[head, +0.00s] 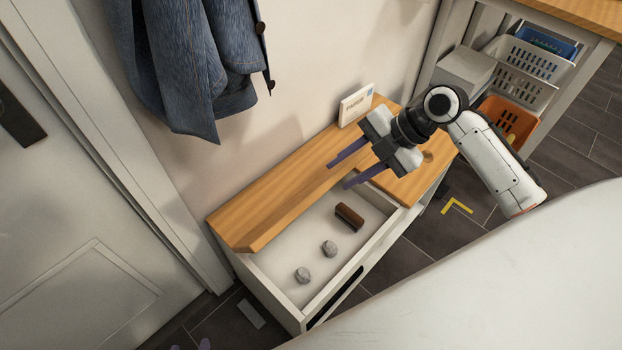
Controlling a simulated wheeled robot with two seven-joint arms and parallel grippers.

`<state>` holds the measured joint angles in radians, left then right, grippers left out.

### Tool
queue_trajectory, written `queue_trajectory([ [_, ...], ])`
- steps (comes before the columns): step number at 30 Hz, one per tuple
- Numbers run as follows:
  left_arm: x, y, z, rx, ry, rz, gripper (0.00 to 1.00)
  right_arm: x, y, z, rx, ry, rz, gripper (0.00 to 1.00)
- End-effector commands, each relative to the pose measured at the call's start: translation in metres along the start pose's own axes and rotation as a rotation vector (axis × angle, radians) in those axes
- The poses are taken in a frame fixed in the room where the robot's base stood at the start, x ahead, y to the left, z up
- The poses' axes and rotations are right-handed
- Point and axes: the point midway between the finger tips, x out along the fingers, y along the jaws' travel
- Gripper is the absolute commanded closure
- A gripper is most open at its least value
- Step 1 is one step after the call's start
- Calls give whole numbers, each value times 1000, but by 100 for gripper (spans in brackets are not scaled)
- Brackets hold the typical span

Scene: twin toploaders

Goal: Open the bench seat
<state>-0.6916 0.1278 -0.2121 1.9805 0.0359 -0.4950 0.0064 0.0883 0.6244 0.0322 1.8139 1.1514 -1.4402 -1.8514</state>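The bench (381,258) is a white box with a wooden top, standing against the wall. Its left compartment is uncovered, showing a pale floor, a brown brush-like block (349,216) and two grey balls (329,248). A long wooden board (285,197) runs along the back; I cannot tell whether it is a raised lid or a fixed strip. Wood (405,186) covers the right part. My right gripper (338,176) is open and empty, its purple fingers above the compartment's back right. Only the purple tips of my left gripper (190,346) show, apart, at the bottom edge.
A small white box (356,105) stands on the bench's back edge by the wall. A denim jacket (187,65) hangs above. A door (70,220) is at left. Shelving with white baskets (525,62) and an orange basket (509,118) stands at right.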

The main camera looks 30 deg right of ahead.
Motion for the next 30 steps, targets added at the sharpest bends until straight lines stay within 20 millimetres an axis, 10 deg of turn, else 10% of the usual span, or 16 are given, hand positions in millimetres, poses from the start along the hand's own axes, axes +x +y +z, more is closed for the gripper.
queue_trajectory([
  [15, 5, 0, 1, 2, 3, 0, 60, 86, -1, -1, 3, 2, 0, 66],
  [30, 5, 0, -1, 3, 7, 1, 60, 99, -1, -1, 1, -1, 0, 72],
])
